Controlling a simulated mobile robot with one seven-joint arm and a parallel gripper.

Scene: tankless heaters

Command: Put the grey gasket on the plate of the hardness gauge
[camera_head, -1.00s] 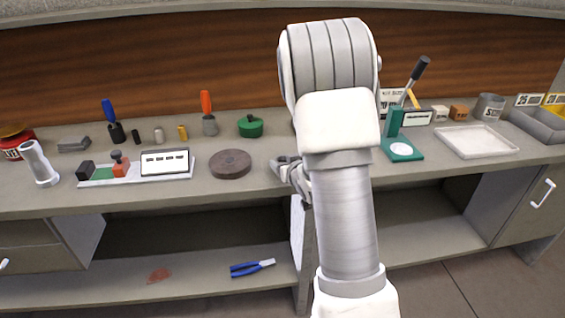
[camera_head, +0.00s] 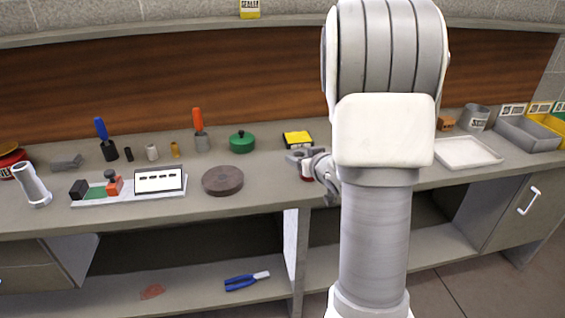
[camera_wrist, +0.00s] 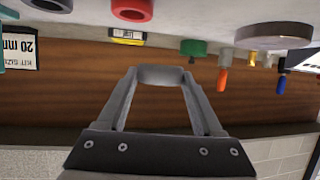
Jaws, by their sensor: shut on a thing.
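My gripper (camera_head: 298,158) is above the middle of the bench, right of the brown disc. In the wrist view my gripper (camera_wrist: 160,76) is shut on the grey gasket (camera_wrist: 160,73), a short grey piece between the fingertips. The gasket is held clear of the bench. The hardness gauge and its plate are hidden behind my arm in the head view. A sliver of teal (camera_wrist: 3,14) shows at the left edge of the wrist view; I cannot tell whether it is the gauge.
A red ring (camera_wrist: 132,8) lies near my gripper. A yellow-topped box (camera_head: 297,138), a green lidded pot (camera_head: 242,142) and a brown disc (camera_head: 222,181) stand on the bench. A white tray (camera_head: 468,152) and a grey bin (camera_head: 527,135) are at the right.

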